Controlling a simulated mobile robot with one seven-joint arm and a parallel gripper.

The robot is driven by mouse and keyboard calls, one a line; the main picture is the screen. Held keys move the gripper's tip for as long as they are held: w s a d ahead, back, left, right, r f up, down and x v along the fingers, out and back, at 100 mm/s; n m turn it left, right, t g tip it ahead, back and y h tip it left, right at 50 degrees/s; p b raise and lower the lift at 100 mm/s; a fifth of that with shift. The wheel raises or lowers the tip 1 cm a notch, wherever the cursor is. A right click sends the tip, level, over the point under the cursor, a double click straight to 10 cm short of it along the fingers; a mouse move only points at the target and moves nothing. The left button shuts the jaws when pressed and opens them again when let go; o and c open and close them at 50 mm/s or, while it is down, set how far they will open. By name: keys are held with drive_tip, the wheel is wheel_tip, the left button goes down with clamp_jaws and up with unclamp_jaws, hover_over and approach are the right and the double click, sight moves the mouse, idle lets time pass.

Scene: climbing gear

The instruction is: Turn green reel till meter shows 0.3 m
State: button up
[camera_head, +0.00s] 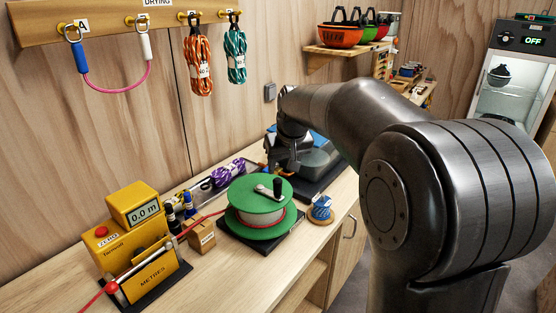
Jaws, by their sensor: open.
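The green reel (245,196) stands on a dark base on the wooden bench, with a crank and a black upright knob (278,188) on its top. Red cord runs from the reel to the left, to the yellow meter (132,247). The meter's display (145,211) reads 0.0 m. My gripper (277,165) is behind and slightly right of the reel's crank, apart from it as far as I can see. It is open, and its fingers are small and dark in this view. Nothing shows between them.
A blue spool (321,208) stands right of the reel. Purple rope (229,172) lies behind it. Coiled ropes hang from the drying rail (110,20). My arm covers the right middle.

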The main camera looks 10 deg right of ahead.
sight(276, 181)
drive_tip(key=x, duration=0.6)
drive_tip(key=w+x, duration=0.1)
drive_tip(key=x, duration=0.5)
drive_tip(key=shift+a+r, duration=0.1)
drive_tip(key=shift+r, duration=0.05)
drive_tip(key=shift+c, duration=0.3)
drive_tip(key=c, duration=1)
drive_tip(key=shift+o, duration=0.2)
drive_tip(key=shift+s+a, duration=0.25)
drive_tip(key=shift+a, duration=0.15)
drive_tip(key=a, duration=0.2)
drive_tip(key=s+a, duration=0.1)
drive_tip(key=a, duration=0.2)
drive_tip(key=shift+s, duration=0.2)
drive_tip(key=shift+w+a, duration=0.15)
drive_tip(key=shift+a, duration=0.35)
drive_tip(key=shift+w+a, duration=0.15)
drive_tip(key=shift+a, duration=0.4)
